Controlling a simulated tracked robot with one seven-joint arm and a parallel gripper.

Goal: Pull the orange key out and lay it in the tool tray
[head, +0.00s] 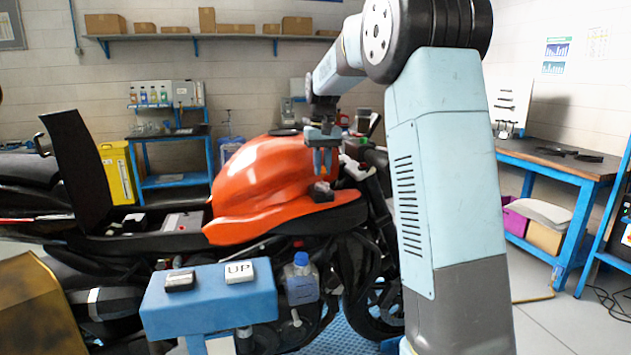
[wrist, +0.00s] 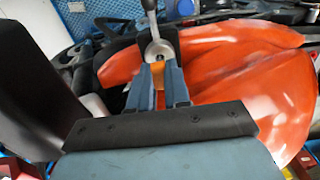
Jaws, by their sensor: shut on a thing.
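My gripper (head: 322,172) points down over the front of the motorcycle's orange tank in the head view. In the wrist view its two blue fingers (wrist: 158,82) are shut on the orange key (wrist: 158,72), of which a small orange part shows between them. A round metal lock (wrist: 158,50) lies just past the fingertips. I cannot tell whether the key is still in it. In the head view the key is too small to make out. I cannot identify the tool tray in either view.
The orange tank (head: 262,175) lies close beside my gripper. A blue stand (head: 208,310) in front of the motorcycle bears a dark block (head: 180,281) and a white block marked UP (head: 240,272). A blue-legged workbench (head: 560,165) stands at right.

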